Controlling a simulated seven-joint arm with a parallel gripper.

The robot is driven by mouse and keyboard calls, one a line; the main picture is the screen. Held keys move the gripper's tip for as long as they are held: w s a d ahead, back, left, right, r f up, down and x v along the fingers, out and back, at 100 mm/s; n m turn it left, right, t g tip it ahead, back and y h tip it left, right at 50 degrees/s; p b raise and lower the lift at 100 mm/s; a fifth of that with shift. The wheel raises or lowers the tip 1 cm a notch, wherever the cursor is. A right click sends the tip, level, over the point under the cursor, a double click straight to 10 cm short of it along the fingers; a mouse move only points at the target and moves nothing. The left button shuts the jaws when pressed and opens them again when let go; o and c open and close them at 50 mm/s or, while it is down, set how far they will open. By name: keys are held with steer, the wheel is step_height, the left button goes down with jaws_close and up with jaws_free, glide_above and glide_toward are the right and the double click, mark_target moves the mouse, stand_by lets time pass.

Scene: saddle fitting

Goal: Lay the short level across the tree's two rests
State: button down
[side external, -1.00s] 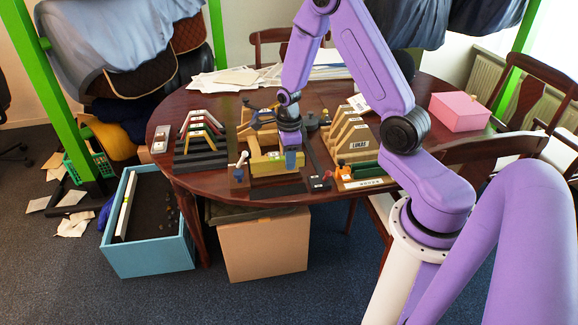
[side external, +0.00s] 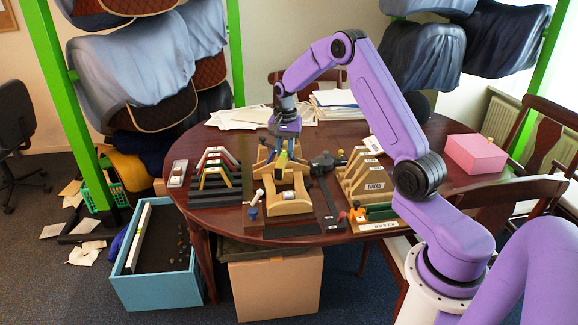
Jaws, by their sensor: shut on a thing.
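My gripper (side external: 285,133) is above the wooden fixture at the table's front middle. It is shut on a small yellow-green piece (side external: 283,158), which looks like the short level seen nearly end-on; the fingers partly hide it. The tree (side external: 288,206) appears to be the pale wooden frame on the dark base below and in front of the gripper. A small light label or block (side external: 290,195) shows on its near part. The two rests cannot be told apart clearly at this size, nor can I tell whether the piece touches them.
A blue-handled clamp (side external: 254,205) stands left of the frame. Black stepped racks (side external: 215,190) are further left, wooden templates (side external: 370,180) to the right. A pink box (side external: 475,154) sits at the right, papers (side external: 240,117) at the back. A blue crate (side external: 160,293) stands on the floor.

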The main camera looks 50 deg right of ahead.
mark_target(284, 153)
steer(key=w+d+r+n, duration=0.2)
steer(key=n, duration=0.1)
steer(key=shift+d+r+n, duration=0.1)
steer(key=shift+r+n, duration=0.2)
step_height(284, 153, down, 8)
steer(key=shift+d+r, duration=0.15)
steer(key=shift+r, duration=0.1)
stand_by(0.4)
steer(key=shift+w+f, duration=0.2)
steer(key=shift+f, duration=1.65)
stand_by(2.3)
stand_by(0.6)
steer(key=shift+c, duration=2)
jaws_free()
steer(key=shift+r, duration=2.5)
